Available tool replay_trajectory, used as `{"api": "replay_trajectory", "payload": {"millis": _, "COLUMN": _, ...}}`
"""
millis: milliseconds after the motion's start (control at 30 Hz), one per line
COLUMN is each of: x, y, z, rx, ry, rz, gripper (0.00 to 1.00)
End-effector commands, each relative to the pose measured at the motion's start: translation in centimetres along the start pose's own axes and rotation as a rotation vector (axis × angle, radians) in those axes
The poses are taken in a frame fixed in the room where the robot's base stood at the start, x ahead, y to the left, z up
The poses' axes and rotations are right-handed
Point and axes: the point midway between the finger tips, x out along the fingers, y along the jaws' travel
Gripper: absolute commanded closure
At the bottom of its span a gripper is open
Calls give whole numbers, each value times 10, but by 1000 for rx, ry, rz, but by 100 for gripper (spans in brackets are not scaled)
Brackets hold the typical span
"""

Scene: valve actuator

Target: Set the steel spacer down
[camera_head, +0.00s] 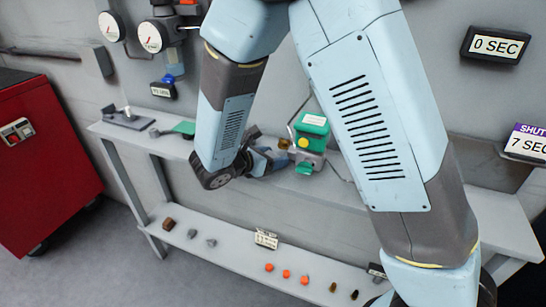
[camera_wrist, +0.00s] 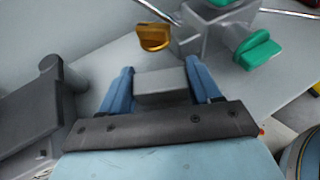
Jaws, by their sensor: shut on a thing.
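The steel spacer (camera_wrist: 162,86) is a small grey block between the two blue fingers of my gripper (camera_wrist: 160,88) in the wrist view. The gripper is shut on it. In the head view my gripper (camera_head: 262,160) is over the bench, just left of the green-topped valve actuator (camera_head: 312,135), and my arm hides much of it. I cannot make out the spacer in the head view. In the wrist view the actuator's grey body (camera_wrist: 207,35) is just beyond the spacer, with a yellow knob (camera_wrist: 154,37) and a green knob (camera_wrist: 258,50) on it.
The grey bench (camera_head: 135,133) carries a dark fixture (camera_head: 128,118) and a green-handled item (camera_head: 183,128) at left. A lower shelf (camera_head: 225,255) holds several small orange and dark parts. A red cabinet (camera_head: 45,155) stands at left. Gauges (camera_head: 150,37) hang on the wall.

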Motion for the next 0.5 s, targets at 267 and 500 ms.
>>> {"api": "replay_trajectory", "payload": {"millis": 267, "x": 0, "y": 0, "z": -1, "rx": 1, "ry": -1, "rz": 0, "gripper": 81}}
{"api": "replay_trajectory", "payload": {"millis": 500, "x": 1, "y": 0, "z": -2, "rx": 1, "ry": 0, "rz": 0, "gripper": 22}}
